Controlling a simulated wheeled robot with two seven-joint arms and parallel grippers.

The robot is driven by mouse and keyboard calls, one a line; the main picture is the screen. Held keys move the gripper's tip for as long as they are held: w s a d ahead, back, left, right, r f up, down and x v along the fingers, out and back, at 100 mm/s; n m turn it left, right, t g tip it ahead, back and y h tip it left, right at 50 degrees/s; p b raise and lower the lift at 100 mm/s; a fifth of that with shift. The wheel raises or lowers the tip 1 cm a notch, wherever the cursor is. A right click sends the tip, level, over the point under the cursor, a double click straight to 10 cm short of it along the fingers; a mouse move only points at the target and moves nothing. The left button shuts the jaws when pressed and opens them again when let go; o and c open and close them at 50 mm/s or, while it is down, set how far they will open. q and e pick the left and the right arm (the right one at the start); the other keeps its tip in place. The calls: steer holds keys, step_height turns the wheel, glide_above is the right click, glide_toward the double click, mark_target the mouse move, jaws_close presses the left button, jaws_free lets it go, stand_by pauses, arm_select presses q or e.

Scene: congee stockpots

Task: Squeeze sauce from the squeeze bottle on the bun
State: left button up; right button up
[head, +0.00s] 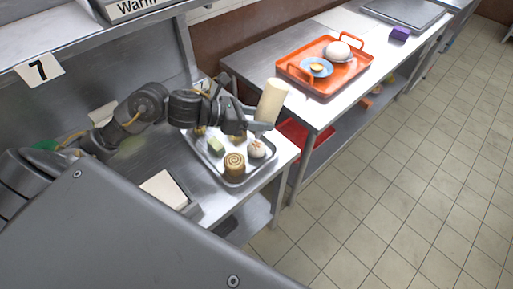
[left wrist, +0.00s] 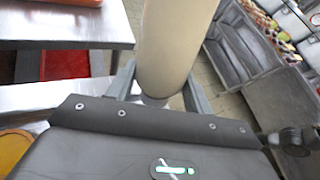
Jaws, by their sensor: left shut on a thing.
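My left gripper (head: 259,122) is shut on the cream squeeze bottle (head: 272,98), a plain cylinder leaning slightly to the right in the head view. The bottle is held above the right edge of a metal tray. In the left wrist view the bottle (left wrist: 174,45) rises between my fingers (left wrist: 158,95); its nozzle cannot be made out. A white bun with an orange-brown top (head: 257,149) sits on the metal tray, just below and left of the bottle. Another white round bun (head: 337,51) sits on the orange tray. My right gripper is not in view.
The metal tray (head: 234,182) also holds a spiral roll (head: 235,164) and a green piece (head: 215,146). The orange tray (head: 322,88) with a blue plate (head: 317,67) stands on the farther table. A purple box (head: 400,33) lies beyond it. Tiled floor lies open at right.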

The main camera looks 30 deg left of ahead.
mark_target(259, 110)
arm_select(q)
steer(key=shift+r, duration=0.15)
steer(key=shift+c, duration=0.2)
steer(key=shift+r+p, duration=0.75)
steer(key=shift+r, duration=0.7)
steer(key=shift+s+f, duration=0.15)
steer(key=shift+f, duration=0.1)
steer(key=shift+s+f+m+g+h, duration=0.4)
steer(key=shift+s+m+g, duration=0.1)
steer(key=shift+s+m, duration=0.15)
steer(key=shift+s+d+f, duration=0.1)
steer(key=shift+s+f, duration=0.3)
